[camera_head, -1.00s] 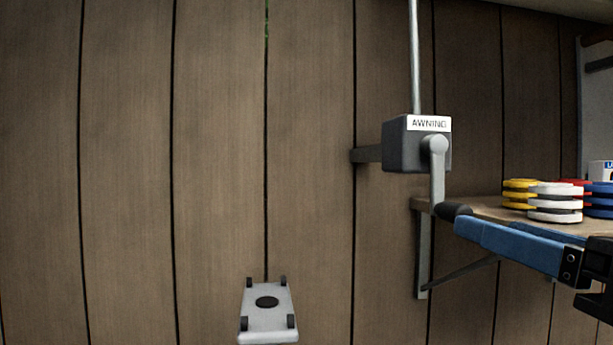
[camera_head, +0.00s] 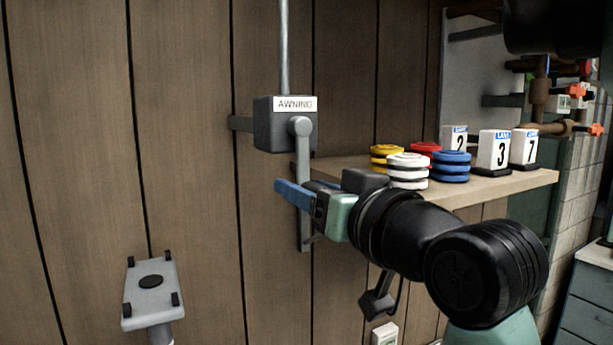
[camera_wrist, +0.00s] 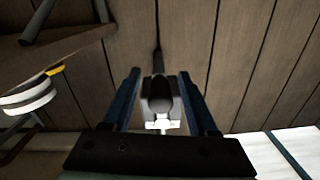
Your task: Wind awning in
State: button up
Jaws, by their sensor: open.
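The awning winder is a dark grey box (camera_head: 277,126) on the plank wall, with a white AWNING label and a metal rod rising from it. Its grey crank arm (camera_head: 302,155) hangs down from the front. The fingers are open, with a gap on each side of the grip.
A wooden shelf (camera_head: 510,187) right of the winder carries yellow, white, red and blue disc stacks and numbered lane markers (camera_head: 493,152). My arm passes in front of it. A grey bracket plate (camera_head: 152,292) stands at lower left. The wall left of the winder is clear.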

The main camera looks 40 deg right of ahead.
jog(key=shift+w, duration=0.15)
grip_shut()
dwell(1.4)
